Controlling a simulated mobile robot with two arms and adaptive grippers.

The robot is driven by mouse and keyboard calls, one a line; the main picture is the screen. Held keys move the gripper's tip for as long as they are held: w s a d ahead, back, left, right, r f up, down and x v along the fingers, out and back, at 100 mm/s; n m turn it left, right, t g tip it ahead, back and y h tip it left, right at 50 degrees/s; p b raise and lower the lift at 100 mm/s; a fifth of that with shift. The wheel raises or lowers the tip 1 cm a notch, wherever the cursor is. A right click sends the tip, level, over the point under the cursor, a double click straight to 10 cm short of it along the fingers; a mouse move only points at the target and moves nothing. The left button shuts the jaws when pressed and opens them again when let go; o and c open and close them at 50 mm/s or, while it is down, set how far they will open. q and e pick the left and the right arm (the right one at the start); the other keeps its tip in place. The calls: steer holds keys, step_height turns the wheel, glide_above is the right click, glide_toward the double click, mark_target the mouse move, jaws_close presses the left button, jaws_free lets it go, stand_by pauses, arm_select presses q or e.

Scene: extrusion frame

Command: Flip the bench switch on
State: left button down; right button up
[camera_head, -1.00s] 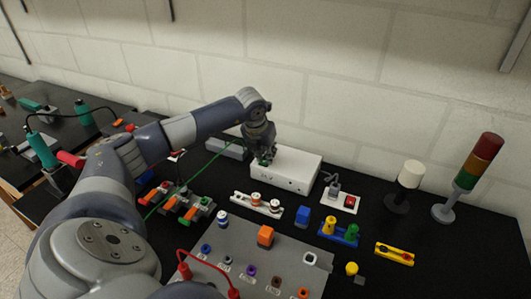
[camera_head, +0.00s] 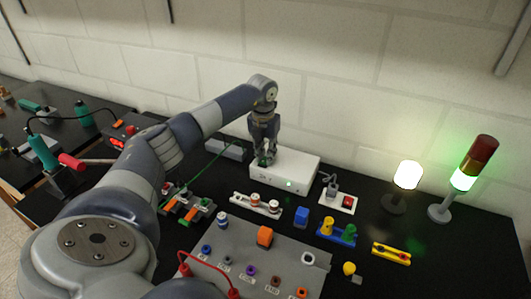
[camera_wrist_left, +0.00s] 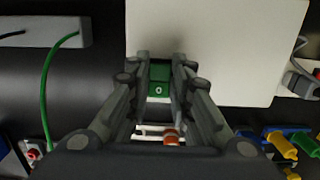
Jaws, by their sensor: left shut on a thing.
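A white box (camera_head: 300,172) stands against the back of the black bench, with a lit green light on its front. My left gripper (camera_head: 265,151) points down at the box's left part. It is shut on a small green piece (camera_wrist_left: 159,76) with a pale ring mark, which looks like a switch; the fingers hide its sides. The white box (camera_wrist_left: 225,40) also shows behind the fingers in the left wrist view. A white plate (camera_head: 338,203) with a red switch (camera_head: 348,202) and a grey plug lies to the right of the box. My right gripper is out of view.
A lit white lamp (camera_head: 407,175) and a stack light (camera_head: 462,180) glowing green stand at the right. A grey panel (camera_head: 222,240) with coloured sockets lies in front. A green cable (camera_wrist_left: 44,90) runs left of the gripper.

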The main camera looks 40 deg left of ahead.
mark_target(264, 160)
arm_select(q)
steer(key=c, duration=1.4)
jaws_free()
steer(key=shift+c, duration=0.2)
step_height(264, 160, up, 12)
steer(key=s, duration=0.1)
steer(key=shift+d, duration=0.15)
